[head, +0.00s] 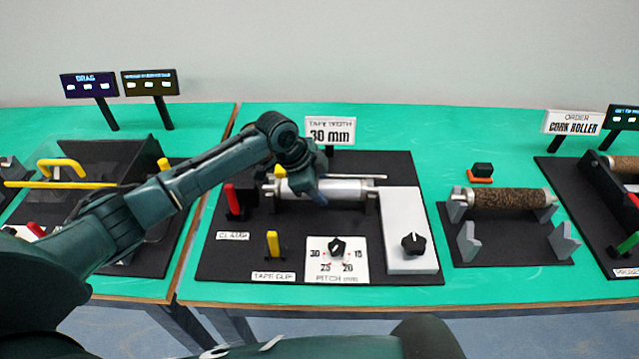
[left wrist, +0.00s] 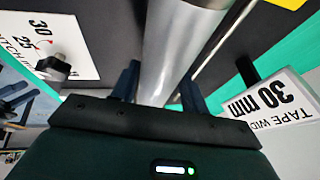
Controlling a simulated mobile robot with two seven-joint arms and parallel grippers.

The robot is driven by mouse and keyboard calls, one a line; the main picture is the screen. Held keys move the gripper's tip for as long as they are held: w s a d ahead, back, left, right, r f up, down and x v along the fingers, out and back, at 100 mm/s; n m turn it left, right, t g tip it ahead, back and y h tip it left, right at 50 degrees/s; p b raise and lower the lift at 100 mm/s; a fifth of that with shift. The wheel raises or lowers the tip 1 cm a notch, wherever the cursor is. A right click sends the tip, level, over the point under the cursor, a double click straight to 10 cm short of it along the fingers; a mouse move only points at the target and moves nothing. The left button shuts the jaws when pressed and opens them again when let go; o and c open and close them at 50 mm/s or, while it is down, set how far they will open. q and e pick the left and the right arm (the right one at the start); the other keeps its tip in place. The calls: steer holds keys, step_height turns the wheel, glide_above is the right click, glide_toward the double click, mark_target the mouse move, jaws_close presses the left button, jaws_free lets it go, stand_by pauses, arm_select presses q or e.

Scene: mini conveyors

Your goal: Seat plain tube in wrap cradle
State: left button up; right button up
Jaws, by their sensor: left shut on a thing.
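The plain tube (head: 345,190) is a smooth silver cylinder lying level over the black wrap station board (head: 230,262). My left gripper (head: 305,186) comes down from above and is shut on the plain tube left of its middle. In the left wrist view the tube (left wrist: 178,45) runs between the two dark fingers (left wrist: 158,88). The wrap cradle (head: 371,200) shows as dark end supports near the tube's ends. I cannot tell whether the tube rests fully in them, as the gripper hides part. My right gripper is not in view.
A red clamp lever (head: 232,199), yellow tape clip (head: 273,244), pitch dial (head: 337,247) and white block with a black knob (head: 405,265) surround the cradle. A thin rod runs behind the tube. A cork roller (head: 505,204) lies on grey supports at right. The 30 mm sign (head: 330,131) stands behind.

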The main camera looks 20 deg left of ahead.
arm_select(q)
steer(key=shift+r, duration=0.1)
steer(key=o, duration=1.3)
steer(key=v, duration=1.2)
